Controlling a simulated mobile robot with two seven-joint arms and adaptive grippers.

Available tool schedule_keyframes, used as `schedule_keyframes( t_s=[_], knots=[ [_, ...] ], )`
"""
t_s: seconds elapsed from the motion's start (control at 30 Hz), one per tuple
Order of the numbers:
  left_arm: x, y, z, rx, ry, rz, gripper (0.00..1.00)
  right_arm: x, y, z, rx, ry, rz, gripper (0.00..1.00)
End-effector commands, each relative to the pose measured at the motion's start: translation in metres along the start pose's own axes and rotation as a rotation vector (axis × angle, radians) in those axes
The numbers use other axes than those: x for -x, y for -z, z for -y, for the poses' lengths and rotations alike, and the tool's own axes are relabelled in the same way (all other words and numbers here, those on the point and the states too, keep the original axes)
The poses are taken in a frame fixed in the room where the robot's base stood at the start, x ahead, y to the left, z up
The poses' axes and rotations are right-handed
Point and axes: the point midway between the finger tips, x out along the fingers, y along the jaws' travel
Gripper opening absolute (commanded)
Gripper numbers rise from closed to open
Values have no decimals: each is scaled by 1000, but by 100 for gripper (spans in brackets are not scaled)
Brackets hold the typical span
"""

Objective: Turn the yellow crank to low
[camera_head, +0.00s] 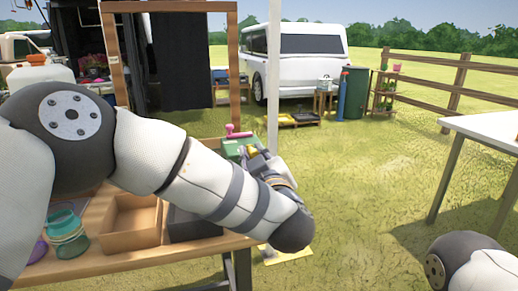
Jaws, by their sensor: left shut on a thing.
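A green device (229,149) with a pink handle (238,133) stands at the right end of the wooden table. A small yellow part, which looks like the yellow crank (252,151), shows at its right side. My left arm reaches across the table and bends back at the wrist, so my left gripper (256,161) is at the device, shut on what seems to be the crank. The arm and gripper hide most of the crank, and its setting cannot be read. Only a link of my right arm shows at the bottom right; its gripper is out of view.
A wooden tray (128,241), a dark tray (192,235) and a teal glass jar (66,236) are on the table below my left arm. A pale post (273,80) rises behind the device. A white table (490,128) stands at right, with open grass between.

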Motion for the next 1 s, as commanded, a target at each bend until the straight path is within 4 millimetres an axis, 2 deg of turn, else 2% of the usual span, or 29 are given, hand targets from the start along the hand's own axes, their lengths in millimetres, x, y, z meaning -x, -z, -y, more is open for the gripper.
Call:
schedule_keyframes(
  t_s=[0.17,0.2,0.27,0.3,0.63,0.77,1.0],
  knots=[
    [-1,-1,2,-1,3,-1,0,-1,-1,0,0,0,4,40],
    [-1,-1,2,-2,4,-1,22,-1,-1,0,0,0,4,40],
    [-1,-1,2,-2,4,-1,36,-1,-1,0,-1,0,4,40],
    [-1,-1,2,-2,3,-1,39,-1,-1,0,-1,0,4,40],
    [5,-1,0,-3,1,-1,39,-1,-1,0,-1,0,4,40],
    [32,-1,0,-5,-2,2,39,-1,-1,0,-1,0,4,40],
    [95,-2,0,-5,-1,1,39,-1,-1,0,0,0,4,40]
  ],
)
